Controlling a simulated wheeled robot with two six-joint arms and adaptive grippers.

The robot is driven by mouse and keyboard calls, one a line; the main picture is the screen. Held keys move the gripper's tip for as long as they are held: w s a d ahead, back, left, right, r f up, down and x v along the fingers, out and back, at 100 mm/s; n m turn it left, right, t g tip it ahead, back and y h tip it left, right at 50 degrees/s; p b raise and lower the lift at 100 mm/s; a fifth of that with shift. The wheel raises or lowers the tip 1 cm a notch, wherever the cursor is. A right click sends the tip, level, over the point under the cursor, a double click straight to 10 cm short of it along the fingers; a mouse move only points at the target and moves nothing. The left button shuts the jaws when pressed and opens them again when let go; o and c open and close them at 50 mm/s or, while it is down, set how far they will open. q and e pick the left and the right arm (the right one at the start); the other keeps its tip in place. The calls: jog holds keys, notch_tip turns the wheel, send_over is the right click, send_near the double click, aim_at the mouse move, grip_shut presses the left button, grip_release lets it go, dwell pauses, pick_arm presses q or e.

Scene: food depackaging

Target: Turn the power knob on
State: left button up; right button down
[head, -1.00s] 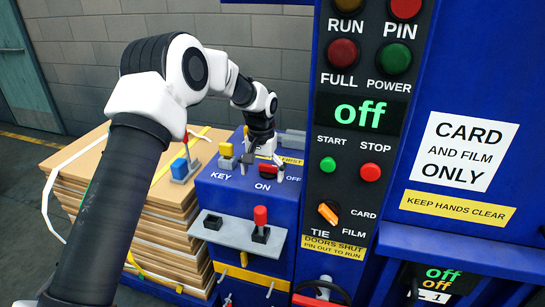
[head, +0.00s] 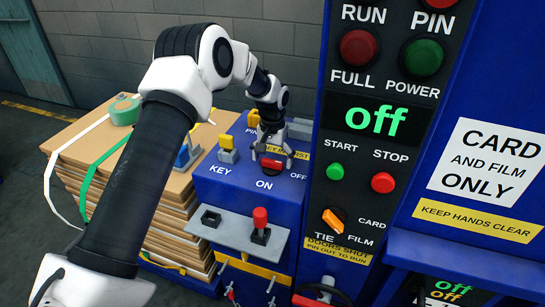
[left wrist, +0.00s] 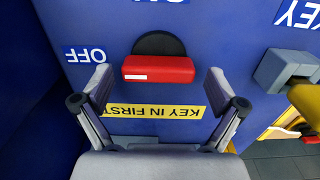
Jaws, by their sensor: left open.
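The red power knob (head: 271,163) sits on the sloped top of the blue console, between the labels ON and OFF. In the left wrist view the knob (left wrist: 158,69) is a red bar on a black disc. A white mark on it lies at the end facing the OFF label (left wrist: 86,55). My left gripper (head: 272,155) is over the knob with its fingers apart. In the left wrist view the open fingertips (left wrist: 158,85) stand on either side of the knob, with visible gaps. The display (head: 375,121) reads "off" in green. My right gripper is not in view.
A yellow key (head: 227,142) stands left of the knob, and it also shows in the left wrist view (left wrist: 306,98). A grey shelf (head: 232,232) with a red-topped lever (head: 260,218) projects below. The black button panel (head: 360,190) rises close on the right. Stacked cardboard (head: 160,215) stands left.

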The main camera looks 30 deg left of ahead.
pick_arm(q)
jog(key=shift+s+d+r, duration=0.15)
jog(key=shift+r, duration=0.05)
jog(key=shift+s+d+r, duration=0.1)
jog(key=shift+s+r, duration=0.1)
jog(key=shift+s, duration=0.05)
jog(key=c, duration=0.4)
jog(key=shift+s, duration=0.1)
jog(key=c, duration=0.7)
jog(key=shift+c, duration=0.2)
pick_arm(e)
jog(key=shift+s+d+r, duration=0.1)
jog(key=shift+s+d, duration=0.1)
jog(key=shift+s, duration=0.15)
